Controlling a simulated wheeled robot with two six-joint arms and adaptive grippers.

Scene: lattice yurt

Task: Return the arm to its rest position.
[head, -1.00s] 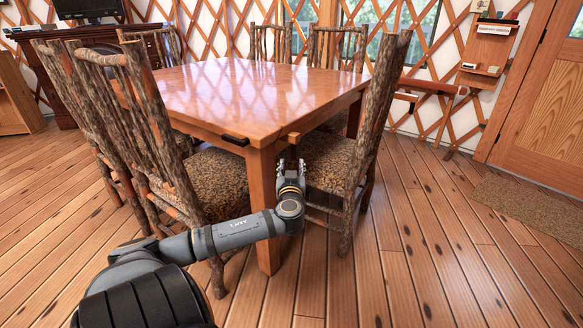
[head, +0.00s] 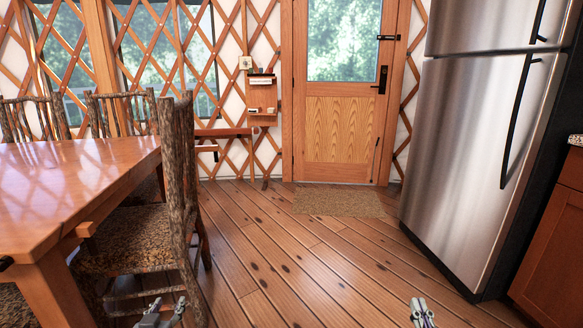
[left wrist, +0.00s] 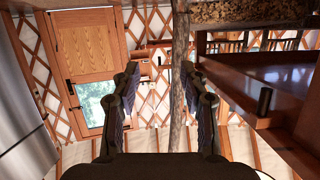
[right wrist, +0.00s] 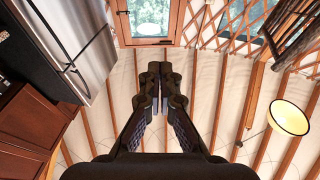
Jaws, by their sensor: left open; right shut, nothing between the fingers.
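My left gripper (head: 162,312) shows at the bottom edge of the head view, in front of the chair by the table. In the left wrist view its fingers (left wrist: 160,85) stand wide apart with nothing between them. My right gripper (head: 422,312) shows at the bottom edge of the head view, over bare floor to the right. In the right wrist view its fingertips (right wrist: 159,75) are together with nothing held. Most of both arms is out of the head view.
A wooden table (head: 90,185) and a log chair (head: 145,232) stand at left. A steel fridge (head: 475,150) and a wooden cabinet (head: 552,245) stand at right. A door (head: 338,130) with a mat (head: 338,203) is ahead. The plank floor between is clear.

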